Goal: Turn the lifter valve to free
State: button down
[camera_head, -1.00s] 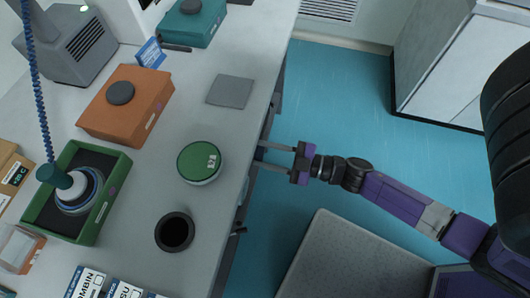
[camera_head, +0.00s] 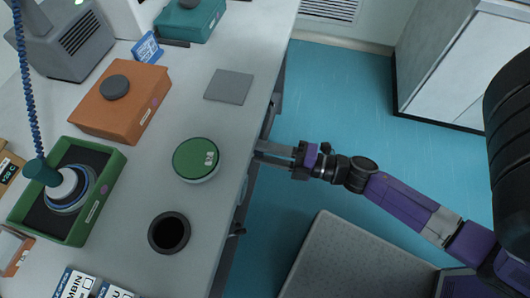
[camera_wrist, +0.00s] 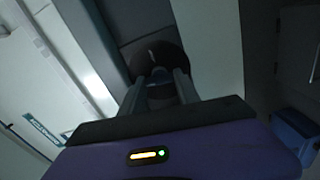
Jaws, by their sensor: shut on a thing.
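My gripper (camera_head: 262,154) reaches from the right to the side of the white table, just below the tabletop edge. The wrist view shows the two fingers of my gripper (camera_wrist: 160,82) shut on the grip of a dark round knob, which I take to be the lifter valve (camera_wrist: 158,57). A small pale mark shows on the knob's dark face. The fingers and dim light hide part of it. The table's edge hides the valve in the head view, and I cannot read which setting it points to.
The white table (camera_head: 215,125) carries a green round-lidded container (camera_head: 196,159), a black cup (camera_head: 169,233), an orange box (camera_head: 122,104) and a green tray (camera_head: 103,190). Blue floor (camera_head: 335,105) is open to the right, with a white cabinet (camera_head: 455,65) beyond.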

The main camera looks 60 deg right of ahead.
jog(key=shift+n, duration=0.7)
jog(key=c, duration=0.9)
grip_release()
jog(key=shift+s+b, duration=0.1)
jog(key=shift+b, duration=0.2)
jog(key=b+v, duration=0.1)
jog(key=v, duration=0.6)
jog(key=shift+s+d, duration=0.1)
jog(key=shift+s, duration=0.2)
